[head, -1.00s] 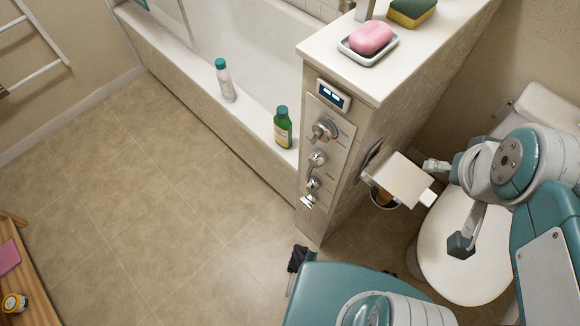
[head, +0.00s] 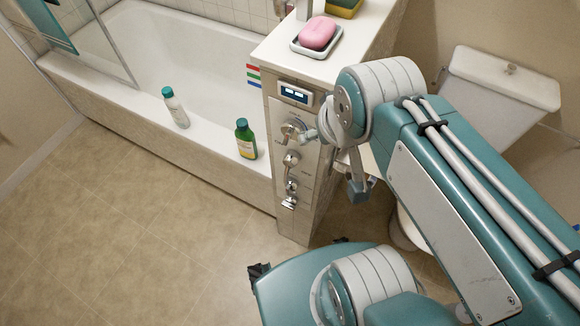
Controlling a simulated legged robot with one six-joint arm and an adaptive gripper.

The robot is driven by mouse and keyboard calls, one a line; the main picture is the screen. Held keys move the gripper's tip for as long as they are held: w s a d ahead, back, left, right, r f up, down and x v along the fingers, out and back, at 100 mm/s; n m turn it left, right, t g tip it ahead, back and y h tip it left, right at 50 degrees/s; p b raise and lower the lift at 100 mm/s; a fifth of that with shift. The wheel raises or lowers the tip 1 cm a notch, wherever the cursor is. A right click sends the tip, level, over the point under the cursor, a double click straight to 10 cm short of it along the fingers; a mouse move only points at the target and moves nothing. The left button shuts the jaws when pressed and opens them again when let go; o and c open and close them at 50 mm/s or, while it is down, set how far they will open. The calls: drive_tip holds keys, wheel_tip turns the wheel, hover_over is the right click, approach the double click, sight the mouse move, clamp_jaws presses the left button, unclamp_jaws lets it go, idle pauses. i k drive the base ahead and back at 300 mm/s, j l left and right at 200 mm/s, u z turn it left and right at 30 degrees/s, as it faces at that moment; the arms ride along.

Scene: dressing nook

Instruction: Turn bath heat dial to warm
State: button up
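The bath control panel (head: 282,172) is on the end face of the tiled half wall beside the tub. Its top metal knob (head: 290,129), which looks like the heat dial, sits below a small display (head: 296,93). I cannot read its markings or its setting from here. My gripper (head: 308,135) is at the right side of this knob, very close to it. Whether it touches the knob I cannot tell, and my wrist partly hides the fingers. I cannot see whether the fingers are open or shut.
Lower knobs (head: 291,159) sit below the dial. A green bottle (head: 246,140) and a white bottle (head: 175,108) stand on the tub rim. Pink soap (head: 317,33) lies in a dish on the ledge. The toilet (head: 500,80) is behind my arm. The floor at left is clear.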

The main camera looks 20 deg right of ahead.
sight(290, 129)
drive_tip(key=z, duration=0.25)
drive_tip(key=k+j+z, duration=0.1)
drive_tip(key=j+z, duration=0.25)
drive_tip(key=k+j+z, duration=0.1)
drive_tip(key=j+z, duration=0.3)
drive_tip(key=k+j+z, duration=0.15)
drive_tip(key=z, duration=0.2)
drive_tip(key=k+j+z, duration=0.15)
drive_tip(key=k+j, duration=0.55)
drive_tip(key=j, duration=0.1)
